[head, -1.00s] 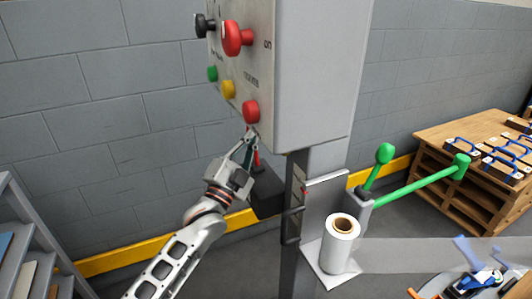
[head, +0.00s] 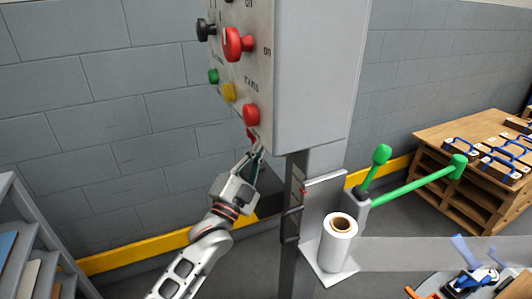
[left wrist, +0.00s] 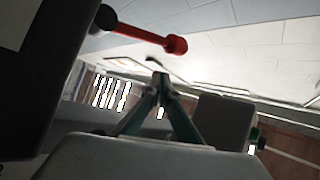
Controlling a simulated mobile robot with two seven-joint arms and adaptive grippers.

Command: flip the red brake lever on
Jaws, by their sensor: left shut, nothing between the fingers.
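The red brake lever (left wrist: 150,38) shows in the left wrist view as a red rod with a rounded red end, coming out of a black collar at the upper left. In the head view only a small red part (head: 250,133) shows below the red button, just above my fingertips; the rest is hidden by my gripper. My left gripper (head: 258,150) is shut and empty, just under the control box's lower edge. In the left wrist view its closed fingertips (left wrist: 160,82) are below the lever's red end, with a visible gap in the picture. My right gripper is not in view.
The grey control box (head: 312,80) with red, yellow, green and black controls hangs above my left gripper. A dark block (head: 270,205) is partly hidden behind the gripper. Green levers (head: 415,186) and a film roll (head: 340,240) stand to the right. A shelf (head: 25,240) is at left.

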